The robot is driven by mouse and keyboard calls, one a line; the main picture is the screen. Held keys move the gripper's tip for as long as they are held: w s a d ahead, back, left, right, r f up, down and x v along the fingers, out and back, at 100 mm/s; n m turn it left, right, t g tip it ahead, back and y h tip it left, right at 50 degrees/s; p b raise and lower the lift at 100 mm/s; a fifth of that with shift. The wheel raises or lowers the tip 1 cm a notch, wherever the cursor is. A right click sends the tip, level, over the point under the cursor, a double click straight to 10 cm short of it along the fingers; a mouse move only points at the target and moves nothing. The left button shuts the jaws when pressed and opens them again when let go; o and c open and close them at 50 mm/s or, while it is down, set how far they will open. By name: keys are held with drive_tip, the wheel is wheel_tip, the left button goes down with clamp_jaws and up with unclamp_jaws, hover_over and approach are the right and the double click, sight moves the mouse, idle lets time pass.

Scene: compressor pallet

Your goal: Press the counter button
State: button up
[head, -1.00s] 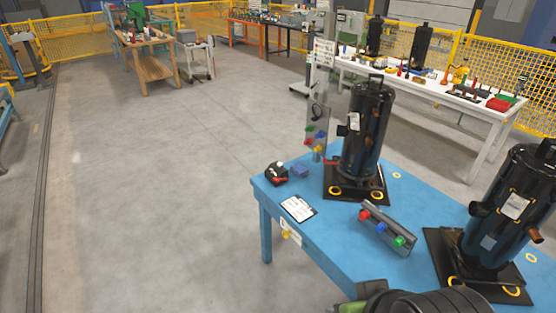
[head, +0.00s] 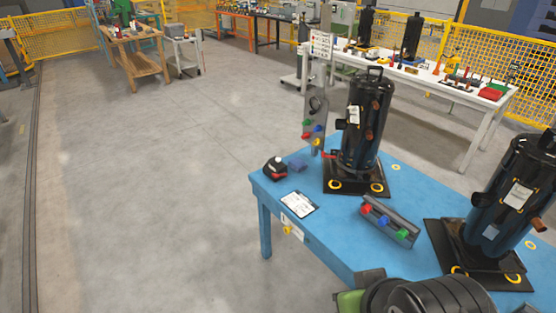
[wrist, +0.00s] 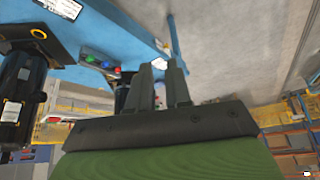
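A small black and red device with a pale top (head: 275,168) sits at the left corner of the blue table (head: 345,262), beside a small blue block (head: 298,166). I cannot tell for certain which item is the counter button. A grey holder (head: 390,222) with red, blue and green pieces lies mid-table; it also shows in the wrist view (wrist: 100,62). A yellow knob (head: 287,230) is on a white plate at the table's front edge. My gripper (wrist: 164,68) has two dark fingers apart, with nothing clearly held between them. In the head view its fingertips are not visible.
Two black compressors stand on dark base plates, one (head: 363,130) at the table's back, one (head: 510,205) at the right. A post panel (head: 314,130) with coloured buttons stands behind. A white card (head: 298,204) lies near the front edge. The floor at left is clear.

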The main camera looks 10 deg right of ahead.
clamp_jaws()
idle(1.3)
